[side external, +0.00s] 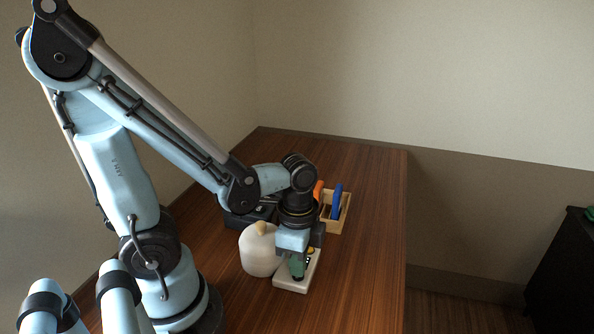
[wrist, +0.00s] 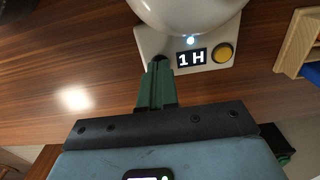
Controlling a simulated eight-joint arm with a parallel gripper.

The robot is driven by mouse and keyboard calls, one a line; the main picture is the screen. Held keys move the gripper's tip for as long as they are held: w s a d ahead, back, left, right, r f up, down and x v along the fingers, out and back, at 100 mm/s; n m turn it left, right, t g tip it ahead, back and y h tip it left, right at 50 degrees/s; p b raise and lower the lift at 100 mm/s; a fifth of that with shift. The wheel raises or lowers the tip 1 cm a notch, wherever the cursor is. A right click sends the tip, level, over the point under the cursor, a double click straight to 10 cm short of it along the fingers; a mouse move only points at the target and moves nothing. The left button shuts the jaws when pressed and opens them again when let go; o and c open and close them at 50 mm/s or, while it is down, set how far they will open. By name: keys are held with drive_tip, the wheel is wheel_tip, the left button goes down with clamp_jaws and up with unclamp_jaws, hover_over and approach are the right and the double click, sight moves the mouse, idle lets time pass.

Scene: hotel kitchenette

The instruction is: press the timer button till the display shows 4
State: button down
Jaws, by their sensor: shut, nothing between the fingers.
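The timer (wrist: 214,66) is a pale flat box on the wooden table, and its lit display (wrist: 191,57) reads "1 H". A round yellow-orange button (wrist: 223,52) sits right of the display in the wrist view. A dark round spot, partly hidden by my fingertips, lies left of the display. My gripper (wrist: 158,68) has its green fingers shut and empty, with the tips over the timer's left part. In the side view the timer (side external: 290,285) lies under my gripper (side external: 297,277). I cannot tell whether the tips touch it.
A white rounded jar (side external: 259,252) with a tan knob (side external: 261,228) stands close beside the timer. A wooden box (side external: 331,225) with a blue item (side external: 337,201) and an orange item (side external: 318,189) stands behind. The table's right side is clear.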

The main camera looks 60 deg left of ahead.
drive_tip(key=shift+f, duration=0.35)
drive_tip(key=shift+f, duration=0.7)
drive_tip(key=shift+w+r, duration=0.1)
drive_tip(key=shift+r, duration=0.1)
wheel_tip(320, 180, up, 9)
drive_tip(key=shift+w+f+g, duration=0.2)
drive_tip(key=shift+g, duration=0.1)
idle(0.7)
idle(2.5)
drive_tip(key=shift+s+d+r+m+t+y, duration=0.15)
drive_tip(key=shift+r+m+t+y, duration=0.35)
drive_tip(key=shift+m+t+y, duration=0.45)
drive_tip(key=shift+s+r+m+t+y, duration=0.15)
drive_tip(key=shift+r+m+t+y, duration=0.4)
drive_tip(key=shift+m+y, duration=0.7)
drive_tip(key=shift+s+d+r+m+t+y, duration=0.15)
drive_tip(key=shift+r+m+t+y, duration=0.25)
drive_tip(key=shift+m+t+y, duration=0.7)
